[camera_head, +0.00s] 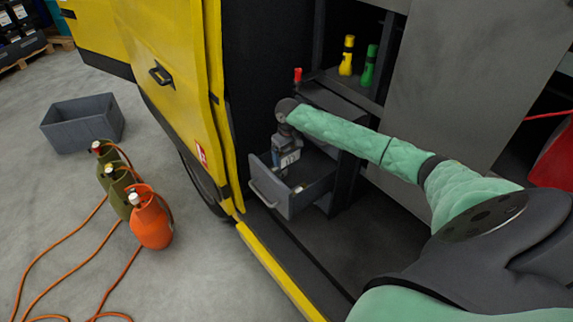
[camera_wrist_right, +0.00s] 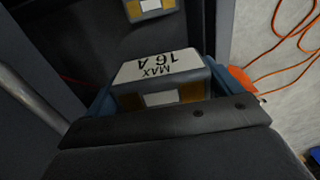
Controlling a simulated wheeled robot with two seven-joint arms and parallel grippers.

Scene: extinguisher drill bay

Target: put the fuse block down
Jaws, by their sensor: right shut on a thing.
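My right gripper (camera_head: 287,156) reaches down over the open grey drawer (camera_head: 268,187) in the vehicle's side bay. In the right wrist view its blue fingers are shut on the fuse block (camera_wrist_right: 160,68), a grey block with a white "MAX 16 A" label and yellowish patches. A similar block (camera_wrist_right: 150,8) shows in part at the top of that view, apart from the held one. I cannot tell whether the held block touches the drawer floor. My left gripper is not in view.
A yellow door (camera_head: 175,90) stands left of the drawer. Yellow (camera_head: 347,56) and green (camera_head: 369,67) handled items stand on a shelf above. A grey crate (camera_head: 83,122) and several gas bottles, one orange (camera_head: 151,220), with orange hoses are on the floor at left.

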